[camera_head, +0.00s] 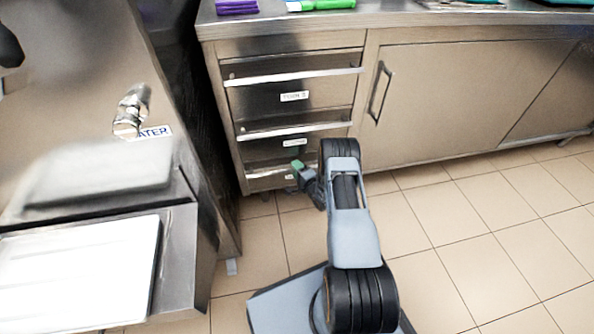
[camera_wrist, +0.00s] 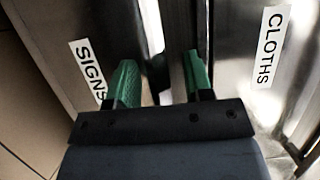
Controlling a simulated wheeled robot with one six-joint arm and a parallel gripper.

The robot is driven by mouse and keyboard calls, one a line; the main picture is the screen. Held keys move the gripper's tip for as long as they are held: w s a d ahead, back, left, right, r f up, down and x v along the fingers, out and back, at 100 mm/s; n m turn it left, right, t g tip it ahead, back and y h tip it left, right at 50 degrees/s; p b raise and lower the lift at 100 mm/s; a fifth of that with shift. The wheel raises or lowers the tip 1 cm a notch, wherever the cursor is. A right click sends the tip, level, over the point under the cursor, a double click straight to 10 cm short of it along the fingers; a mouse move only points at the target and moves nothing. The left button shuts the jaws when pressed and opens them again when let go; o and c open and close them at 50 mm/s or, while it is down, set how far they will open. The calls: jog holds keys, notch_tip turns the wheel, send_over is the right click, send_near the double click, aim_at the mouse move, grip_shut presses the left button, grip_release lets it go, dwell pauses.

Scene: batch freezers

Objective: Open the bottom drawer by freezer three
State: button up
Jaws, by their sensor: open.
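The bottom drawer (camera_head: 262,184) is the lowest of three steel drawers under the counter and looks shut. My arm hides part of its front. In the wrist view, a "SIGNS" label (camera_wrist: 88,69) is on the drawer front nearest the floor. My gripper (camera_head: 298,165) is at the bottom drawer's upper edge. In the wrist view, its green fingers (camera_wrist: 160,62) are apart, with a bright bar, which looks like the bottom drawer's handle (camera_wrist: 152,27), between them. I cannot tell whether they touch it.
The middle drawer (camera_head: 265,147), labelled "CLOTHS" in the wrist view (camera_wrist: 271,47), and top drawer (camera_head: 325,95) are shut. A cupboard door (camera_head: 440,95) is to the right. A steel machine (camera_head: 170,190) stands close on the left. Tiled floor (camera_head: 470,230) is clear at right.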

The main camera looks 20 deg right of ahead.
grip_shut()
dwell(0.4)
